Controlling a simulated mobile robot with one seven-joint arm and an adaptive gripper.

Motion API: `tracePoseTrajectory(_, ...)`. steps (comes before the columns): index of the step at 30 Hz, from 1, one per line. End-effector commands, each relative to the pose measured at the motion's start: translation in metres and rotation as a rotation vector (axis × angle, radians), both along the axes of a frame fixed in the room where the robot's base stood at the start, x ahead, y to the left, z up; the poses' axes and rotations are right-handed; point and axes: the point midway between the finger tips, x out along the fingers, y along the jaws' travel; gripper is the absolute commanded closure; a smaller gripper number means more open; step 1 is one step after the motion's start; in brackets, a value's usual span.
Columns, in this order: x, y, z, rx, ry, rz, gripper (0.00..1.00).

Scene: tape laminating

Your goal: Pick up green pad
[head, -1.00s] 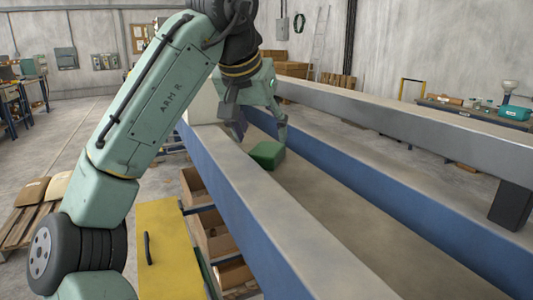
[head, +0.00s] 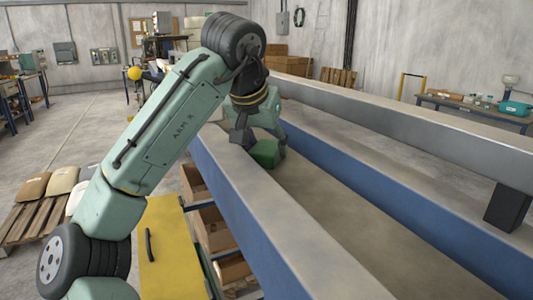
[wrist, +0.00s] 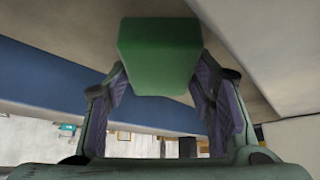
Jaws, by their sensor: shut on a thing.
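The green pad (head: 265,153) is a small block with rounded edges in the channel between the two long rails, near their far end. In the wrist view the pad (wrist: 158,55) fills the upper middle, between the two fingers. My gripper (head: 262,146) is over the pad from above, its fingers on either side, shut on it. The gripper also shows in the wrist view (wrist: 160,90). Part of the pad is hidden behind the fingers in the head view. I cannot tell whether its underside touches the channel floor.
The near rail (head: 270,235) and far rail (head: 400,190) bound the channel floor (head: 350,215) closely on both sides. Cardboard boxes (head: 212,230) and a yellow panel (head: 168,245) stand left of the near rail. A grey beam (head: 420,135) runs along the far side.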

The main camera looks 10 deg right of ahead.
Motion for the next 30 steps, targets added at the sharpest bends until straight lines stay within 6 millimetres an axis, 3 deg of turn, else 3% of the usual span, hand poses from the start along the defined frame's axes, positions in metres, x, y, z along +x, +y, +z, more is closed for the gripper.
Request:
tracePoseTrajectory(8, 0.000, 0.000, 0.000, -0.001, -0.001, 0.000, 0.79)
tracePoseTrajectory(17, 0.000, 0.000, 0.007, 0.000, -0.002, 0.001, 0.79)
tracePoseTrajectory(22, 0.000, -0.001, 0.028, -0.002, -0.002, -0.001, 0.79)
tracePoseTrajectory(30, -0.001, 0.000, 0.080, -0.001, -0.003, 0.002, 0.79)
